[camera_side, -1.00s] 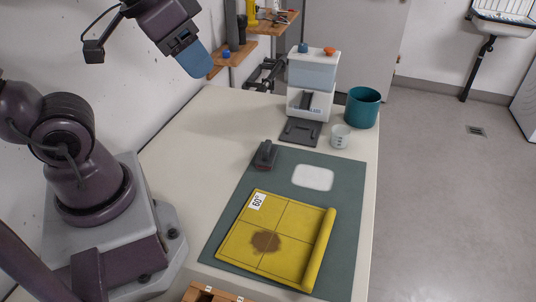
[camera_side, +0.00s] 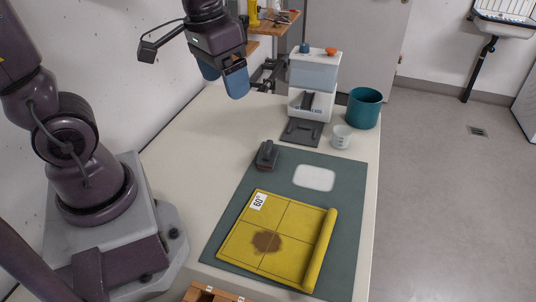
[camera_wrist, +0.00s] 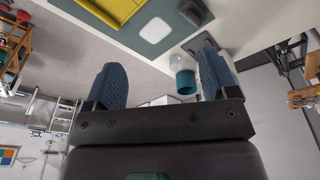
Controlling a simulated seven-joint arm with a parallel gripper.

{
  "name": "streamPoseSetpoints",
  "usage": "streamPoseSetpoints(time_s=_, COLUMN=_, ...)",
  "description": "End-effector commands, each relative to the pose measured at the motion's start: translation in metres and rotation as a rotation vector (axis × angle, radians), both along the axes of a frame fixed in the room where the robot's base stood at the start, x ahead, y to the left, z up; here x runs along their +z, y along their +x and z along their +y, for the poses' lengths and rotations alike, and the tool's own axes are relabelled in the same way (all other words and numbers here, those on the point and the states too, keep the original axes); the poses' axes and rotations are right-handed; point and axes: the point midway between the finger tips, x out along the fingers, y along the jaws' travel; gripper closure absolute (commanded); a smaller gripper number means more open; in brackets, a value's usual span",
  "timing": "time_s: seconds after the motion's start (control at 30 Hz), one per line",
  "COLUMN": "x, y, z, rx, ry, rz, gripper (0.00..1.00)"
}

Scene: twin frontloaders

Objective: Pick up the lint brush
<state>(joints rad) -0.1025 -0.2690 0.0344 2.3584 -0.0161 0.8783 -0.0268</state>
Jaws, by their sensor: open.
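The lint brush (camera_side: 266,155), dark grey with a reddish-brown part, lies at the far left corner of the green mat (camera_side: 345,185). In the wrist view the brush (camera_wrist: 194,12) shows as a dark shape at the top, beyond the fingertips. My gripper (camera_side: 222,82) is open and empty, with blue ridged fingers. In the side view it hangs above the far left of the table, high over the brush and behind it. In the wrist view its two fingers (camera_wrist: 162,75) are spread wide with nothing between them.
A yellow cloth (camera_side: 290,222) with a brown stain lies on the mat beside a white patch (camera_side: 314,178). A white machine (camera_side: 313,75) with a dark tray (camera_side: 301,132), a white cup (camera_side: 341,136) and a teal bin (camera_side: 364,108) stand at the back. The left tabletop is clear.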

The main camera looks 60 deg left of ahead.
Motion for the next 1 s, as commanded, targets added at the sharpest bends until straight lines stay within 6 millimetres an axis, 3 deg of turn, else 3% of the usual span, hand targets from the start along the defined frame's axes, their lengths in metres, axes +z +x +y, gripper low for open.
streamPoseSetpoints(time_s=0.2, x=-0.058, y=0.049, z=0.035, rx=0.206, ry=-0.043, rz=0.159, gripper=0.2)
streamPoseSetpoints(time_s=0.5, x=-0.149, y=0.1, z=0.085, rx=0.515, ry=-0.055, rz=0.258, gripper=0.2)
streamPoseSetpoints(time_s=0.6, x=-0.165, y=0.116, z=0.097, rx=0.602, ry=-0.054, rz=0.235, gripper=0.2)
streamPoseSetpoints(time_s=0.67, x=-0.158, y=0.132, z=0.102, rx=0.657, ry=-0.058, rz=0.178, gripper=0.2)
streamPoseSetpoints(time_s=0.77, x=-0.163, y=0.134, z=0.102, rx=0.701, ry=-0.063, rz=0.167, gripper=0.2)
streamPoseSetpoints(time_s=1.0, x=-0.206, y=0.132, z=0.101, rx=0.704, ry=-0.064, rz=0.172, gripper=0.2)
